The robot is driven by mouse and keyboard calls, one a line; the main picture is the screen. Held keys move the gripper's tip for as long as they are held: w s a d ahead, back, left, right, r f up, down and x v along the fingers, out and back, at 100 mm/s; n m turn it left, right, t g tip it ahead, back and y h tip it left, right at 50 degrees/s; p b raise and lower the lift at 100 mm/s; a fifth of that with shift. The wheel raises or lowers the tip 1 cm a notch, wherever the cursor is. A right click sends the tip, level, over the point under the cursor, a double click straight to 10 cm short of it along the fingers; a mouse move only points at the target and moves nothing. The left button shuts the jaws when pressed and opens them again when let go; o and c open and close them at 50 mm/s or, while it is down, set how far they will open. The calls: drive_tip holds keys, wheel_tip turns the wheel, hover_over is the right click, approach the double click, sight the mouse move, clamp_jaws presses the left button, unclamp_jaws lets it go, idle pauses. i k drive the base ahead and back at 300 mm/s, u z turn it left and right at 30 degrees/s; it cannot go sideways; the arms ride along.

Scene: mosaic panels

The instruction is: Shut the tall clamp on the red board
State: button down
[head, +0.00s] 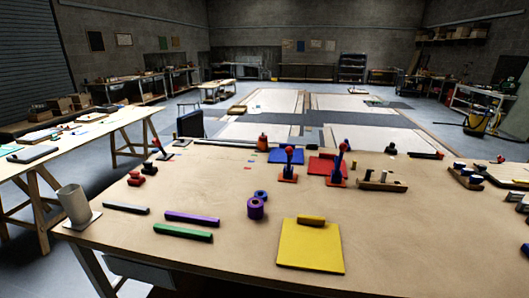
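The red board (322,166) lies flat at the far middle of the table. A tall clamp (338,165) with a blue body and a red top stands at its front right edge, its handle sticking up and leaning slightly. A second, similar clamp (288,166) stands to its left on a red base, at the front of the blue board (285,156). The tall clamp hides part of the red board, and its jaw is too small to make out. My gripper is not in view.
A yellow board (310,250) with a yellow bar lies near the front. A wooden rack (382,186) sits right of the tall clamp. The table's middle is mostly clear.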

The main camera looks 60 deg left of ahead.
sight(343, 147)
drive_tip(key=u, duration=1.65)
drive_tip(key=i, duration=1)
